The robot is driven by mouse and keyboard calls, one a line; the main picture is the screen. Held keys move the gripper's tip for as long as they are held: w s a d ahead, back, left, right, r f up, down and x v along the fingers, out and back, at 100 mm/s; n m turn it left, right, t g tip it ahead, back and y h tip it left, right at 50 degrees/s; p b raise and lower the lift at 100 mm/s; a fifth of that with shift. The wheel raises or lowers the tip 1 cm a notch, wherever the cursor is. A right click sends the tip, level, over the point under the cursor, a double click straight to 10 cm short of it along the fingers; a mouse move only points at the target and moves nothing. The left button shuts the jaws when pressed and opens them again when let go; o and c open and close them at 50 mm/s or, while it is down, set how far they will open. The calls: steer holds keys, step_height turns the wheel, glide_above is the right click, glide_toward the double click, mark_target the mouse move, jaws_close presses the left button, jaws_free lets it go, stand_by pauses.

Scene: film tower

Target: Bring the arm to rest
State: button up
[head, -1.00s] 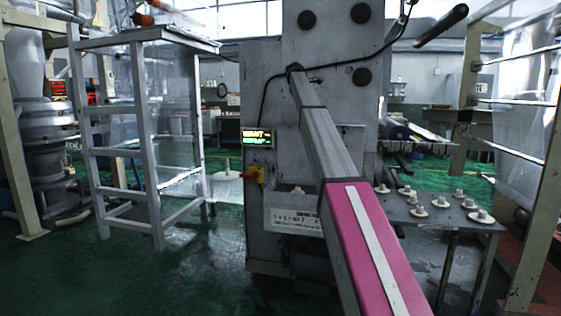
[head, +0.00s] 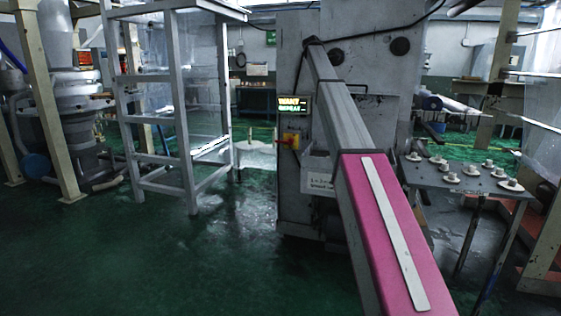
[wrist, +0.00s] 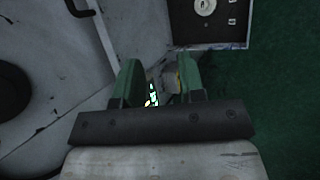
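Through the gap I see part of a lit display with green and yellow marks. A pale grey machine surface (wrist: 50,60) fills the left of the wrist view. How far the fingers are from the machine I cannot tell.
A table (head: 455,185) with several pale spools is right. The green floor (head: 150,260) at front left is clear.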

steer(key=s+f+m+y, duration=0.1)
steer(key=s+f+m, duration=0.1)
steer(key=s+f, duration=0.95)
steer(key=s+a+f+m+g+y, duration=0.1)
steer(key=s+f, duration=0.3)
steer(key=f, duration=1.4)
steer(key=s+f+m+y, duration=0.1)
steer(key=s+f+m, duration=0.1)
steer(key=s+f, duration=0.9)
steer(key=s+a+f+m+g+y, duration=0.1)
steer(key=s+f+m, duration=0.3)
steer(key=s+f, duration=0.9)
steer(key=s+a+f+m+g+y, duration=0.1)
steer(key=s+f+m, duration=0.3)
steer(key=s+f, duration=0.9)
steer(key=s, duration=0.8)
steer(key=shift+a+f+y, duration=0.2)
steer(key=shift+a+y, duration=0.1)
steer(key=shift+y, duration=0.1)
